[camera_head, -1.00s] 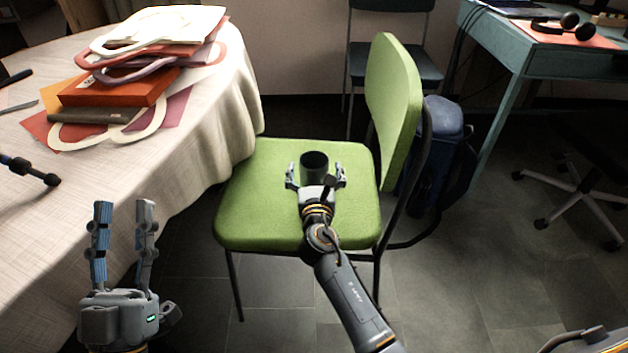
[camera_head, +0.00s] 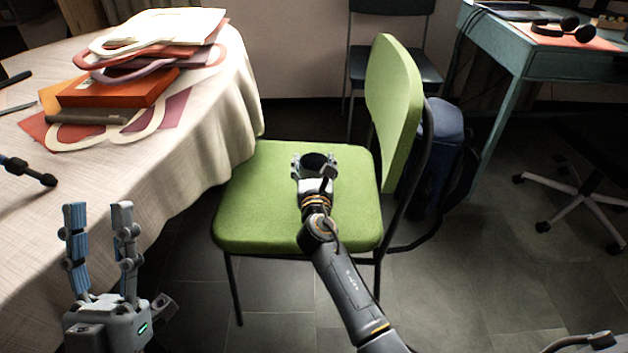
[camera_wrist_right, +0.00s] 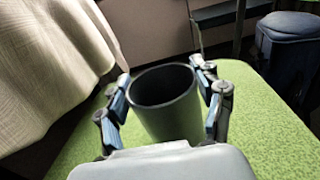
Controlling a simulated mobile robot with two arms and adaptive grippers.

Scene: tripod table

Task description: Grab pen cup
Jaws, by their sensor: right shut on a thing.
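The dark pen cup (camera_head: 316,162) stands upright on the seat of the green chair (camera_head: 262,205). It looks empty in the right wrist view (camera_wrist_right: 168,100), with its open rim facing up. My right gripper (camera_head: 316,165) is shut on the cup, one finger on each side of it; these fingers also show in the right wrist view. The cup's near lower part is hidden by my gripper in the head view. My left gripper (camera_head: 98,210) is open and empty in the lower left, with its fingers pointing up, near the table's edge.
A round table with a pale cloth (camera_head: 205,125) stands at the left, bearing a stack of bags and folders (camera_head: 120,95). The chair's green back (camera_head: 395,105) rises right of the seat. A blue backpack (camera_head: 440,150) is behind it. A teal desk (camera_head: 510,60) stands at the right.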

